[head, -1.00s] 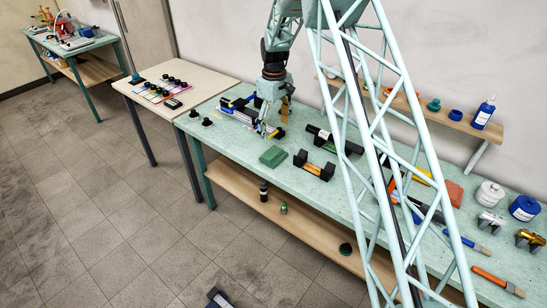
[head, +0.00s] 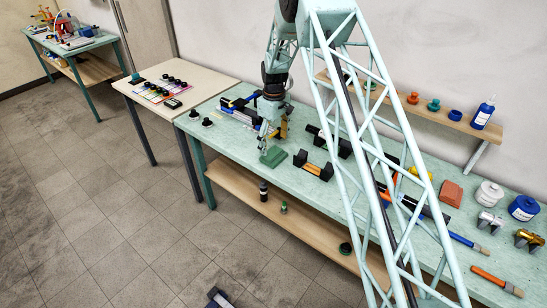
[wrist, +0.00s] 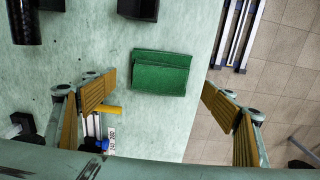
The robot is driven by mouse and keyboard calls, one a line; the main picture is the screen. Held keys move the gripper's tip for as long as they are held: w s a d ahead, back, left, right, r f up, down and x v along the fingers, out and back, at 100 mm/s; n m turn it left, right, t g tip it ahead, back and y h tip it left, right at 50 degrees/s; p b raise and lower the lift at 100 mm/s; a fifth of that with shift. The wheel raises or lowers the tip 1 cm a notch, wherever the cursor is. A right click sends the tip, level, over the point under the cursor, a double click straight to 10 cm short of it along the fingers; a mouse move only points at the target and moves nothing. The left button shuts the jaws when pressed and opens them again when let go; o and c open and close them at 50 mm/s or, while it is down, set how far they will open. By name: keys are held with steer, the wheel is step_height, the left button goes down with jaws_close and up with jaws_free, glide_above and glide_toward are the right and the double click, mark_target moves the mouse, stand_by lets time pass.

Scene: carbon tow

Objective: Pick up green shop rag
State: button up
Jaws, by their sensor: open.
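The green shop rag (head: 273,156) lies folded flat on the pale green workbench (head: 228,141), near its front edge. In the wrist view the green rag (wrist: 161,73) is a folded rectangle, ahead of and between the two fingers. My gripper (head: 268,139) hangs above the bench close over the rag, apart from it as far as I can tell. In the wrist view my gripper (wrist: 160,105) has its yellow-padded fingers spread wide with nothing between them.
A black-ended holder (head: 313,166) stands on the bench right of the rag. A blue and black device (head: 238,105) lies behind left. Tools, jars and a brick-coloured block (head: 451,193) fill the right end. A wall shelf (head: 430,110) runs behind.

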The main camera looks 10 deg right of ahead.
mark_target(274, 153)
steer(key=shift+f, duration=0.1)
steer(key=shift+a+f+p, duration=0.1)
steer(key=shift+f+p, duration=0.25)
steer(key=shift+f, duration=2.15)
steer(key=c, duration=0.8)
